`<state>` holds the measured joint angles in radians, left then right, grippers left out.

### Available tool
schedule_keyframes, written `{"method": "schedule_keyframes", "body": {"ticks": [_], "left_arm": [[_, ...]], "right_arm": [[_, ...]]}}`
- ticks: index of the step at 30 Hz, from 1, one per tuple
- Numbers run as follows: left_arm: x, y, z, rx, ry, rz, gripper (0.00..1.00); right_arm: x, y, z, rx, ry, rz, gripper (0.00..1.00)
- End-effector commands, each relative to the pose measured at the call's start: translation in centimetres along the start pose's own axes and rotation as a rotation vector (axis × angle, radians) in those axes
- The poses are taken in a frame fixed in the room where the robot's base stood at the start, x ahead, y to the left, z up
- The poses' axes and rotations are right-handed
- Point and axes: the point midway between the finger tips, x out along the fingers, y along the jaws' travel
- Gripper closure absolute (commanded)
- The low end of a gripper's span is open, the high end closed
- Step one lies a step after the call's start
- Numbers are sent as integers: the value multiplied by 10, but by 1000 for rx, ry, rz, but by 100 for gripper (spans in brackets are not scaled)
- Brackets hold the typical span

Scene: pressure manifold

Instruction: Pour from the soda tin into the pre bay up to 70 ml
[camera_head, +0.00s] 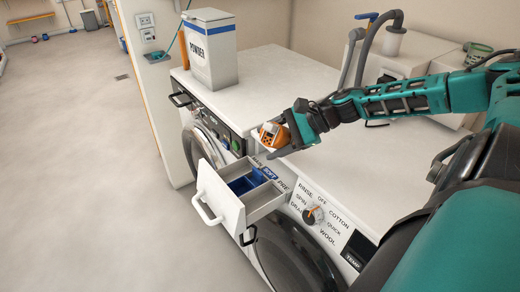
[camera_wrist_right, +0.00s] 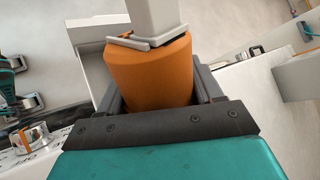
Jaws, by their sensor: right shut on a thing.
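My right gripper (camera_head: 284,139) is shut on an orange tin (camera_head: 270,133), which I take as the soda tin. It is held tilted just above the back of the open drawer (camera_head: 222,203). In the right wrist view the orange tin (camera_wrist_right: 150,72) sits between both fingers of the right gripper (camera_wrist_right: 155,88). The drawer has labels reading MAIN, SOFT and PRE along its back edge. The pre bay (camera_head: 264,201) is the right-hand compartment, beside blue-lined ones. No stream of liquid shows, and the fill level cannot be read. My left gripper is not in view.
The drawer belongs to a white washing machine with a dial (camera_head: 313,215) on its front. A white POWDER box (camera_head: 211,52) stands on the machine at the back left. A sink with a tap (camera_head: 384,25) is behind. Open floor lies to the left.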

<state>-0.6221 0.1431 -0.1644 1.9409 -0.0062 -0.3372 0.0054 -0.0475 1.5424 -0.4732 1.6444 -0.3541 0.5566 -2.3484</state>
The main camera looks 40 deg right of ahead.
Motion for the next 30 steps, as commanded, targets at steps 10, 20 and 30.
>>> {"method": "schedule_keyframes", "body": {"ticks": [10, 20, 30], "left_arm": [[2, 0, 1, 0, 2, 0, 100], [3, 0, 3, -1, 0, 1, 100], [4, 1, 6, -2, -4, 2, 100]], "right_arm": [[0, 0, -1, -16, 15, 0, 69], [0, 0, -2, -30, 29, 0, 69], [0, 0, -2, -45, 43, 0, 69]]}}
